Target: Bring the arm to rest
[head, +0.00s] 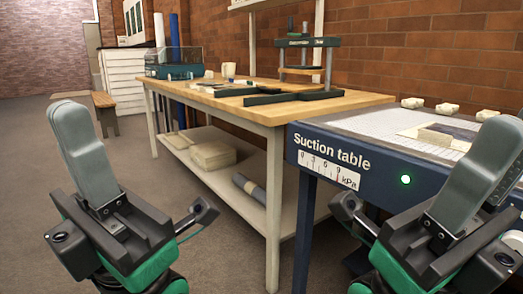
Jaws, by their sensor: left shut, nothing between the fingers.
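My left gripper (72,115) stands at the lower left of the head view, its grey fingers pointing up and closed together with nothing between them. It is over open floor, left of the wooden table and touching nothing that I can see. My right gripper (498,132) is at the lower right, its grey fingers also pointing up and close together, with nothing seen between them. It shows in front of the suction table (330,140) and hides part of its right side. I cannot tell the gap between them.
A wooden worktable (215,100) holds a press (308,42) and dark flat bars. Boxes lie on its lower shelf (235,188). On the suction table are a sheet with a dark piece (452,130) and several pale blocks. The floor (35,150) at left is clear.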

